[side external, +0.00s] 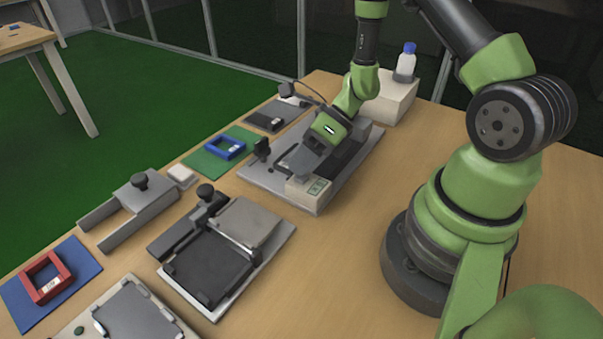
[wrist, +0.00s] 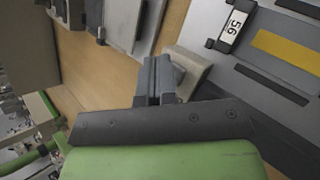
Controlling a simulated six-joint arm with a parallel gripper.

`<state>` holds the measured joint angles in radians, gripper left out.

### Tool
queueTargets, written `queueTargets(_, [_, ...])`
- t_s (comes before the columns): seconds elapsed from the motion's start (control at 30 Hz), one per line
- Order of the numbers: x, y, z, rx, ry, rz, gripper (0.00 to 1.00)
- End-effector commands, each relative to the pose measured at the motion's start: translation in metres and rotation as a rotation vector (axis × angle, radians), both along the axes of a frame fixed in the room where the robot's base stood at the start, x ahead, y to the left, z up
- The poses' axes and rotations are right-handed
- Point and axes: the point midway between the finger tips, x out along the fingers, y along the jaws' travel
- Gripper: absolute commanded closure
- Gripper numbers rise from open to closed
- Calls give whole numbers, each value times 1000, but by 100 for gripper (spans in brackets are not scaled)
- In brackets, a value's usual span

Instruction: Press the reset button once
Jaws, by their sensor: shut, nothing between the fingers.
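My gripper (side external: 300,172) is shut and empty, pointing down over a beige box (side external: 312,194) with a green-edged label at the front end of a grey test fixture (side external: 262,182). In the wrist view the closed fingers (wrist: 160,62) overlap the edge of the beige box (wrist: 196,72). I cannot make out the reset button; the fingers may hide it. I cannot tell whether the fingertips touch the box or hover just above it.
A second fixture with a black plate (side external: 210,268) stands to the front left. A blue frame (side external: 225,148) lies on a green mat and a red frame (side external: 46,277) on a blue mat. A blue-capped bottle (side external: 405,65) stands behind. Bare table lies right of the fixtures.

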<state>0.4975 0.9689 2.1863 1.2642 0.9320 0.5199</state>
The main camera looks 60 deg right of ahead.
Motion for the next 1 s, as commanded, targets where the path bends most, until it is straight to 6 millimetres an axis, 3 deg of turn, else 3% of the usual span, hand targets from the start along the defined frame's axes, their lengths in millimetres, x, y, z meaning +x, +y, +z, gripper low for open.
queueTargets(0.33, [0,0,15,-1,-1,0,100])
queueTargets(0.7, [0,0,18,0,-1,1,100])
queueTargets(1.0, [0,0,45,-2,-4,0,100])
